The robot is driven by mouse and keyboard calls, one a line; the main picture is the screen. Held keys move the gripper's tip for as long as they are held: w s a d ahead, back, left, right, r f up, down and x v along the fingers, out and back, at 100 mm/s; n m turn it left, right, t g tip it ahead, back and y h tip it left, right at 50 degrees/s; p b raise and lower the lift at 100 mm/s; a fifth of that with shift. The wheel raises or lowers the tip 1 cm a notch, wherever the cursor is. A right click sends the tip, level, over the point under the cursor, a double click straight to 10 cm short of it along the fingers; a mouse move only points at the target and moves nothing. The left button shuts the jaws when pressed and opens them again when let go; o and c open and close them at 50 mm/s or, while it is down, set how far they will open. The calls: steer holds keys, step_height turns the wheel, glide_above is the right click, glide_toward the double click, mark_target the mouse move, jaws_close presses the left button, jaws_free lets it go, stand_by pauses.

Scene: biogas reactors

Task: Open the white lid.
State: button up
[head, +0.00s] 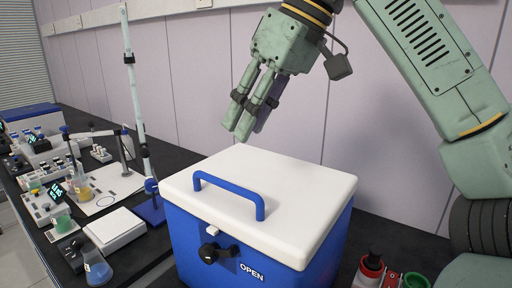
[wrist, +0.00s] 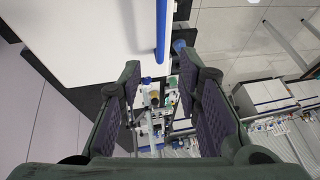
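The white lid (head: 290,195) lies flat and closed on a blue box (head: 205,252) marked OPEN. A blue arched handle (head: 228,190) stands on the lid near its front edge. A black round latch (head: 212,253) sits on the box front below the lid. My gripper (head: 244,130) is above the lid's back left part, fingers pointing down and left, apart from lid and handle. In the wrist view the lid (wrist: 85,35) fills the upper left and the handle (wrist: 161,30) shows at its right edge. The fingers (wrist: 160,72) are spread with nothing between them.
A blue clamp stand with a tall pole (head: 133,90) stands left of the box. A flask (head: 97,268), a white flat device (head: 115,230) and vial racks crowd the black bench further left. Red and green containers (head: 372,265) stand at the right. The wall is close behind.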

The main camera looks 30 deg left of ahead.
steer(key=x, duration=0.6)
steer(key=d+x, duration=0.1)
steer(key=x, duration=0.2)
steer(key=shift+s+a+f, duration=0.1)
steer(key=shift+s+f, duration=0.1)
steer(key=shift+f, duration=0.35)
steer(key=shift+c, duration=0.3)
jaws_close()
